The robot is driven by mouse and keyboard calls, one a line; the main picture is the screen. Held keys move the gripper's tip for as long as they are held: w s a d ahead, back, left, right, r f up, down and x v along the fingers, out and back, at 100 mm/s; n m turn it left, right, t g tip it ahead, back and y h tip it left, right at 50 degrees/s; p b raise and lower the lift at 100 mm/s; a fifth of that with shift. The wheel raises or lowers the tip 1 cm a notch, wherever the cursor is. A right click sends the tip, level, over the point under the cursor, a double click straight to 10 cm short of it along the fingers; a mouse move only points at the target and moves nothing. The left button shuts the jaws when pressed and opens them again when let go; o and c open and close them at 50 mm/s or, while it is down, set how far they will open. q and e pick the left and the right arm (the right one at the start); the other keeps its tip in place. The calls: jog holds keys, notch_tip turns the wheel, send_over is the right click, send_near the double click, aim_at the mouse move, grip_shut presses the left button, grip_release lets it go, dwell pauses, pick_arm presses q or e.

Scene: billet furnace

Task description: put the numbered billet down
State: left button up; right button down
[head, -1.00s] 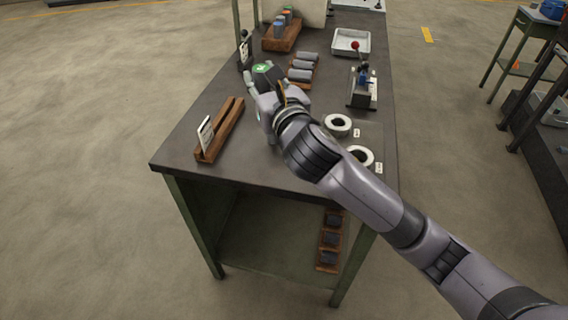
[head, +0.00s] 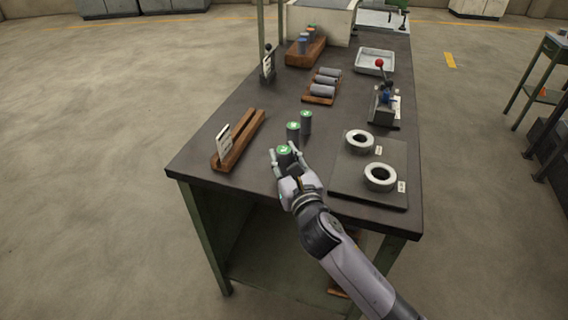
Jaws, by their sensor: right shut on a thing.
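My right gripper (head: 287,157) is shut on a dark grey billet (head: 284,150) with a green top that carries a white mark. The billet looks upright near the front of the dark table (head: 225,120). The hand hides its lower end, so I cannot tell whether it touches the table. Two similar green-topped billets, a nearer one (head: 293,133) and a farther one (head: 306,123), stand upright just behind it, in a slanting row. My left gripper is not in view.
A wooden grooved holder (head: 246,135) with a white card lies to the left. A plate with two white rings (head: 380,177) is on the right.

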jog(key=shift+f, duration=0.55)
jog(key=shift+f, duration=0.15)
jog(key=c, duration=1.3)
grip_release()
jog(key=shift+f, duration=0.1)
jog(key=v, duration=1.2)
